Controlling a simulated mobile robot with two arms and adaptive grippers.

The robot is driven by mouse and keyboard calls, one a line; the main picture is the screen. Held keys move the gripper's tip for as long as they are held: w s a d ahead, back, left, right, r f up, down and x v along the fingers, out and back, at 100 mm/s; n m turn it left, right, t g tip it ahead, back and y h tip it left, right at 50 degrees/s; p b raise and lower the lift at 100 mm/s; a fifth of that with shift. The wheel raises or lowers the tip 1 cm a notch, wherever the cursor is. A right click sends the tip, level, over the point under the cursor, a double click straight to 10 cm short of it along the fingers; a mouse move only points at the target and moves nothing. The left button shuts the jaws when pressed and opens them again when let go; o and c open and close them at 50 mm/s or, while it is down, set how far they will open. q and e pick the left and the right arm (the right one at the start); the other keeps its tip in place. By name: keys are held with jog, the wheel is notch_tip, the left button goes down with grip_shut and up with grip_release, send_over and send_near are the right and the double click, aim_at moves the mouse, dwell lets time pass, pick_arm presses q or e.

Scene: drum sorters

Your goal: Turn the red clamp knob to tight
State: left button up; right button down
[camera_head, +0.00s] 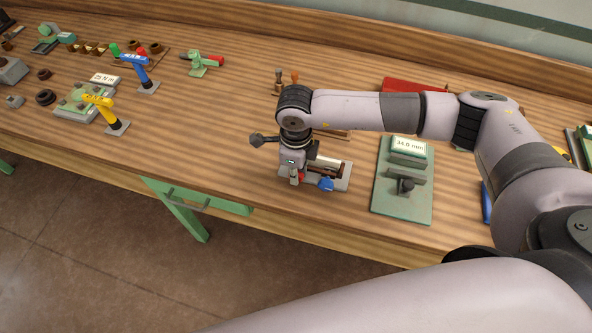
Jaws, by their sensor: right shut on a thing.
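A small clamping fixture (343,182) stands on the bench near its front edge, in the middle of the head view. The red clamp knob (301,177) shows only as a small red patch at the fixture's left end. A blue knob (326,184) sits just right of it. My right gripper (297,178) points down over the left end of the fixture, shut around the red knob and hiding most of it. Any mark showing how far the knob is turned is too small or hidden. My left gripper is out of view.
A green stand with a "34.0 mm" display (408,147) is to the right. Blue (134,60) and yellow (99,100) handled tools stand upright at the left. A red-and-green clamp (202,62) lies behind.

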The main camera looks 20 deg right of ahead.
jog(key=shift+f+y+b, duration=0.3)
jog(key=shift+b, duration=0.6)
jog(key=shift+s+d+r+t+y+b, duration=0.1)
jog(key=shift+r+t+y+b, duration=0.1)
jog(key=shift+t+y+b, duration=0.15)
jog(key=shift+r, duration=0.1)
jog(key=c, duration=1.6)
grip_release()
